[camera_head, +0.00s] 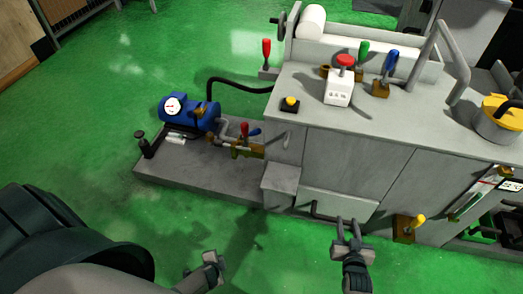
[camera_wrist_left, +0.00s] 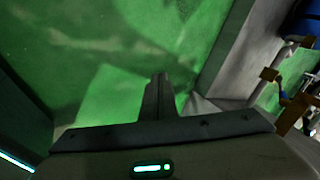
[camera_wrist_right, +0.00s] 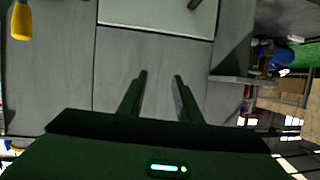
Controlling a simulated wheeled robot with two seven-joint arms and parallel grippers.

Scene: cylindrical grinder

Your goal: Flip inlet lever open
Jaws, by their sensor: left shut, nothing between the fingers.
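A red lever (camera_head: 244,129) and a blue lever (camera_head: 255,132) stand on the brass valve pipework beside the blue pump (camera_head: 190,113). I cannot tell which is the inlet lever. Brass fittings (camera_wrist_left: 270,75) and a bit of blue lever (camera_wrist_left: 283,99) show at the right edge of the left wrist view. My left gripper (camera_head: 212,262) is shut and empty, over the green floor in front of the pump plinth, apart from the levers. It also shows in the left wrist view (camera_wrist_left: 158,82). My right gripper (camera_head: 348,228) is open and empty before the machine's front; its fingers show in the right wrist view (camera_wrist_right: 161,80).
The grey plinth (camera_head: 185,172) carries the pump and a black post (camera_head: 146,148). A grey block (camera_head: 279,182) and the machine cabinet (camera_head: 345,150) stand right of the valves. A yellow-handled lever (camera_head: 416,224) is on the cabinet front. The floor before the plinth is clear.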

